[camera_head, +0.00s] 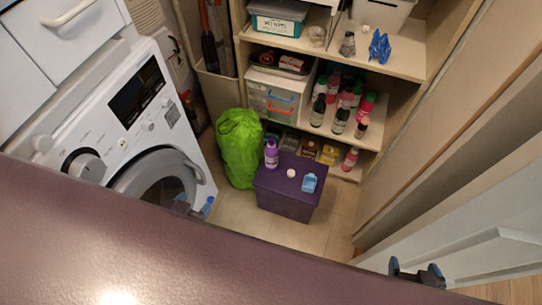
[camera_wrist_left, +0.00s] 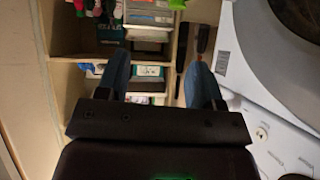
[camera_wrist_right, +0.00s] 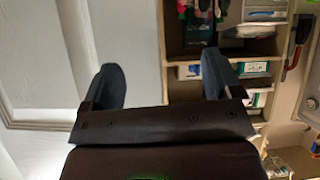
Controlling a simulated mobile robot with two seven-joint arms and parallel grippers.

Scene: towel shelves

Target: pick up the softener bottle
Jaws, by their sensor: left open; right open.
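A purple bottle (camera_head: 271,153), which looks like the softener bottle, stands upright on the dark purple box (camera_head: 286,205) in the middle of the head view. I cannot make it out in either wrist view. My left gripper (camera_head: 196,206) is low in front of the washing machine, left of the box, partly hidden by the large purple-brown surface in the foreground; in the left wrist view its fingers (camera_wrist_left: 158,75) are apart and empty. My right gripper (camera_head: 414,270) is at the lower right by the white door, away from the bottle; in the right wrist view its fingers (camera_wrist_right: 162,72) are apart and empty.
A white round item (camera_head: 291,173) and a light-blue item (camera_head: 309,183) lie on the box beside the bottle. A green bag (camera_head: 239,147) stands close on the left. Shelves with several bottles (camera_head: 340,120) rise behind. The washing machine (camera_head: 135,110) is left; a white door (camera_head: 480,250) is right.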

